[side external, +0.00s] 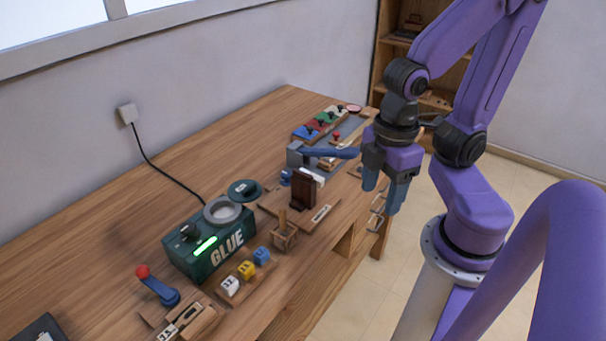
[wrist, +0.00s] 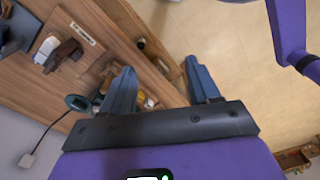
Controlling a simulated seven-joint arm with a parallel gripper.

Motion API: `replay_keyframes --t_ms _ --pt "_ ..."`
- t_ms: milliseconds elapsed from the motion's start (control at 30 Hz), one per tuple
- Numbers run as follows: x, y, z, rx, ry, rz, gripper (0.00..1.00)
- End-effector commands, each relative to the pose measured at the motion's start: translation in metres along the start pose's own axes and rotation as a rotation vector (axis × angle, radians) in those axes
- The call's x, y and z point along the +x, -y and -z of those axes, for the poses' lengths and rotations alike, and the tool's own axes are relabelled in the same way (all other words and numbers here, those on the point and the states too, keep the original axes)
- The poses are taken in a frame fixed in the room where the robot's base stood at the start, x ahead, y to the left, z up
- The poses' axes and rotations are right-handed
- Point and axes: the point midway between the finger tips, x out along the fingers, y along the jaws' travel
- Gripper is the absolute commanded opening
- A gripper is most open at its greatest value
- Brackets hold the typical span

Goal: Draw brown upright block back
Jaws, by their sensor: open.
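The brown upright block (side external: 302,190) stands on a wooden base board near the middle of the workbench. It also shows in the wrist view (wrist: 63,54), at the upper left. A pale labelled strip lies on the board beside it. My gripper (side external: 384,190) is open and empty, with its blue fingers pointing down. In the side view it hangs to the right of the block, near the front edge of the bench, apart from it. In the wrist view my fingertips (wrist: 160,78) are spread with floor and bench edge behind them.
A green glue pot (side external: 209,243) stands left of the block, with a small wooden crate (side external: 284,236) between them. A blue-handled lever (side external: 330,153) lies behind the block. Coloured blocks (side external: 246,269) sit at the front. The bench's left rear area is clear.

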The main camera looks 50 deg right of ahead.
Motion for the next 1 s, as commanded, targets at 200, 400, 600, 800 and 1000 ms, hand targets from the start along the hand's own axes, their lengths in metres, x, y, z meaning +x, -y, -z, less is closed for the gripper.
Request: replay_keyframes --t_ms 200,400,600,800,1000 --pt "0.0 0.0 0.0 0.0 0.0 0.0 0.61" --pt "0.0 -0.001 0.001 0.006 0.0 0.0 0.39" --pt "-0.006 -0.023 0.017 0.124 0.003 -0.003 0.39" --pt "-0.017 -0.073 0.041 0.355 0.009 -0.009 0.39" --pt "-0.026 -0.131 0.052 0.587 0.016 -0.013 0.39"
